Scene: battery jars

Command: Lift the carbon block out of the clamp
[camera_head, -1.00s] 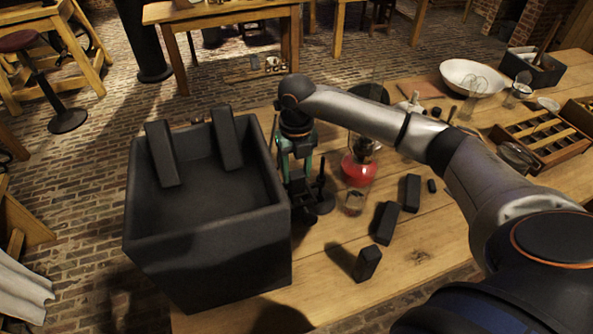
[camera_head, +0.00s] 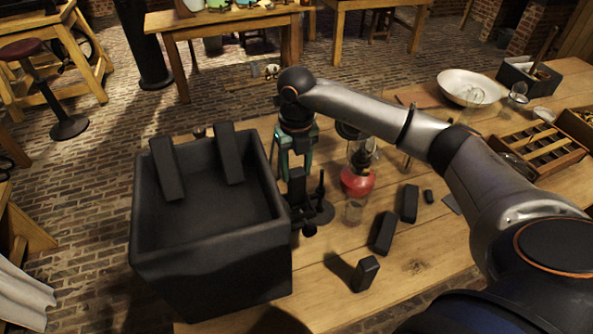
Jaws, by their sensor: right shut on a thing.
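My right gripper (camera_head: 297,163) points down beside the big dark box, its greenish fingers shut on the upper end of a dark carbon block (camera_head: 297,186). The block hangs upright below the fingers, close to the box's right wall. The black clamp (camera_head: 318,211), with its thin post and round foot, stands on the table just beside and below the block. I cannot tell whether the block's lower end is still between the clamp's jaws. My left gripper is not in view.
A red lamp (camera_head: 357,182) stands right of the clamp. Several dark blocks (camera_head: 383,232) are on the table (camera_head: 430,245). A white bowl (camera_head: 468,87) and a divided wooden tray (camera_head: 540,148) lie farther right.

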